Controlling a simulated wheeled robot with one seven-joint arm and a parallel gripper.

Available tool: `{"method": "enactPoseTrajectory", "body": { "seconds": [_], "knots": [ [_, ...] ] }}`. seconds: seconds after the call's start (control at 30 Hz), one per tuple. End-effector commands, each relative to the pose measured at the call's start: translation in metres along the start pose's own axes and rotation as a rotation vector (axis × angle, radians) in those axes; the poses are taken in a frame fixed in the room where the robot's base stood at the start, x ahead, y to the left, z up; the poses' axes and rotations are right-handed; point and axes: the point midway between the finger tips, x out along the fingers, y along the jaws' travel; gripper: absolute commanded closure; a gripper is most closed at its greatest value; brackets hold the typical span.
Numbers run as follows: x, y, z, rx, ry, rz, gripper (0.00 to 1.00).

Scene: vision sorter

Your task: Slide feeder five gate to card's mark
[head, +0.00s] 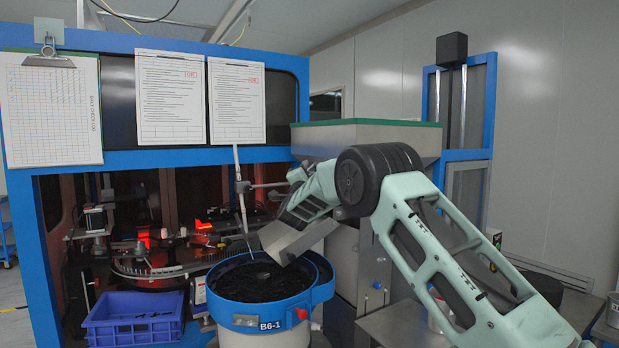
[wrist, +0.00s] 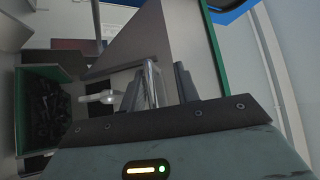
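The feeder hopper (head: 365,133) is a grey box with a green rim, behind my arm in the head view. Its grey metal and green edge (wrist: 214,85) also show in the wrist view. A bright bent metal handle (wrist: 152,82) stands out in front of grey sheet metal; I cannot tell whether it belongs to the gate. My gripper (wrist: 158,88) has a dark finger on each side of this handle, with gaps between, so it looks open. In the head view its fingers are hidden. I cannot make out a mark or a feeder-five label.
A blue-rimmed bowl (head: 325,288) labelled B6-1 holds dark parts, with a grey chute (head: 290,238) above it. A blue crate (head: 135,332) stands at left. Two printed sheets (head: 170,98) (head: 237,102) and a clipboard (head: 52,110) hang on the blue frame. A blue post stands at right.

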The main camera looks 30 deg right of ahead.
Motion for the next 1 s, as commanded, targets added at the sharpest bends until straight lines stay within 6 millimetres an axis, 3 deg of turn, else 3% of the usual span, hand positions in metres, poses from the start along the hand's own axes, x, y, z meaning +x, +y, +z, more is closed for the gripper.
{"method": "enactPoseTrajectory", "body": {
  "seconds": [0.27, 0.43, 1.0],
  "knots": [
    [-0.002, 0.004, 0.001, -0.002, -0.001, 0.005, 0.70],
    [-0.017, 0.007, 0.002, -0.002, -0.003, 0.006, 0.70],
    [-0.143, 0.007, 0.003, 0.000, -0.003, 0.005, 0.70]
  ]
}}
